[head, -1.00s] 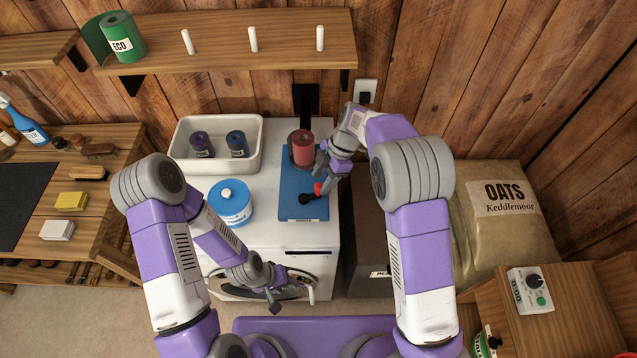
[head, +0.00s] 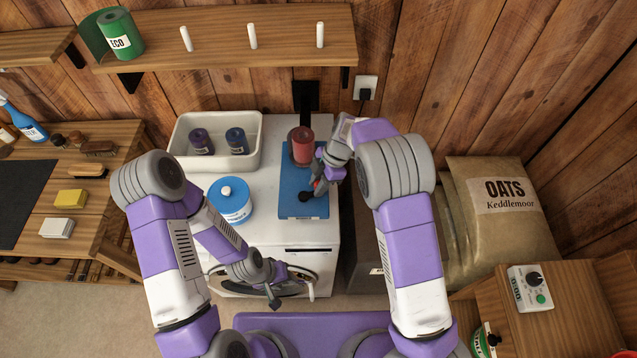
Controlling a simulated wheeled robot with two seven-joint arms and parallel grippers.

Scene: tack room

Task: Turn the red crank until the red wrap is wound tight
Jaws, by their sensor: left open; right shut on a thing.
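The red wrap (head: 301,146) is a roll standing upright at the back of a blue board (head: 291,182) on top of the white machine. The red crank (head: 316,184) is at the board's front right, mostly hidden by my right gripper (head: 318,186), which is shut on it. A black knob-like part (head: 305,197) shows just left of the gripper's tips. How tightly the wrap is wound cannot be told. My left gripper (head: 292,290) is open and empty in front of the machine's round door, apart from the board.
A white tray (head: 178,165) with two dark rolls and a blue lidded tub (head: 230,200) stand left of the board. A shelf (head: 280,40) with white pegs and a green roll (head: 122,40) hangs above. Oats sacks (head: 505,225) stand at the right.

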